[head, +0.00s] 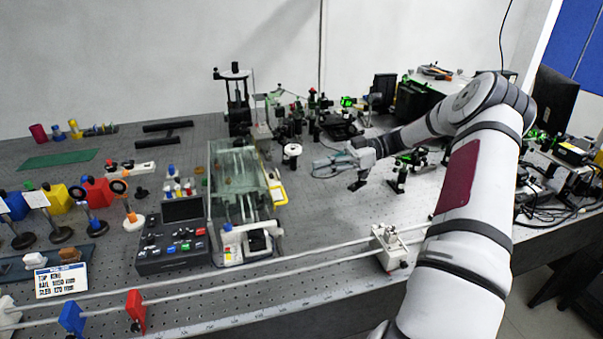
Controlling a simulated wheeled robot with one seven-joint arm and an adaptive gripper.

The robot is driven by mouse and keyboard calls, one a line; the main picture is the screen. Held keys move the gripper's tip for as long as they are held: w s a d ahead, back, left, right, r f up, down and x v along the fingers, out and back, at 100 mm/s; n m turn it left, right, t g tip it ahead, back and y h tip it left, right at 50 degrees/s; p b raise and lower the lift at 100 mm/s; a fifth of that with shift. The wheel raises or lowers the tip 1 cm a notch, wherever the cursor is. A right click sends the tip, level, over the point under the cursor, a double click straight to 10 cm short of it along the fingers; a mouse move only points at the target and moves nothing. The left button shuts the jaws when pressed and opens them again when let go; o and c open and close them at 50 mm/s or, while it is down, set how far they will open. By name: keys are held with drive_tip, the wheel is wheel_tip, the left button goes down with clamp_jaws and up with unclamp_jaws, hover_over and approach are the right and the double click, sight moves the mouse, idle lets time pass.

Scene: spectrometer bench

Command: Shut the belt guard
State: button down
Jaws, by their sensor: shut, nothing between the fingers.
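The belt guard appears to be the clear, greenish panel (238,172) over the narrow machine left of centre in the head view. Rods and small parts show through it. I cannot tell how far it stands open. My gripper (318,168) is right of the guard, above the bench, with its fingers pointing left towards it. The fingers are shut and empty, and a gap separates them from the panel. A yellow-edged part (277,188) lies at the machine's right side, between it and my gripper.
A dark control box (172,257) with coloured buttons stands just left of the machine. A small white round part (292,149) stands near my gripper. Optics crowd the back. A long rail (320,257) runs along the front. The bench right of the machine is mostly clear.

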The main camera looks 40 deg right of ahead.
drive_tip(key=w+a+r+g+h+b, duration=0.2)
drive_tip(key=a+r+g+h, duration=0.3)
drive_tip(key=r+h, duration=0.45)
drive_tip(key=t+p, duration=0.1)
hover_over(282, 192)
drive_tip(key=shift+y, duration=0.25)
wheel_tip(282, 192, down, 10)
drive_tip(key=shift+w+a+f, duration=0.1)
drive_tip(key=shift+a+f, duration=0.05)
drive_tip(key=shift+f, duration=0.8)
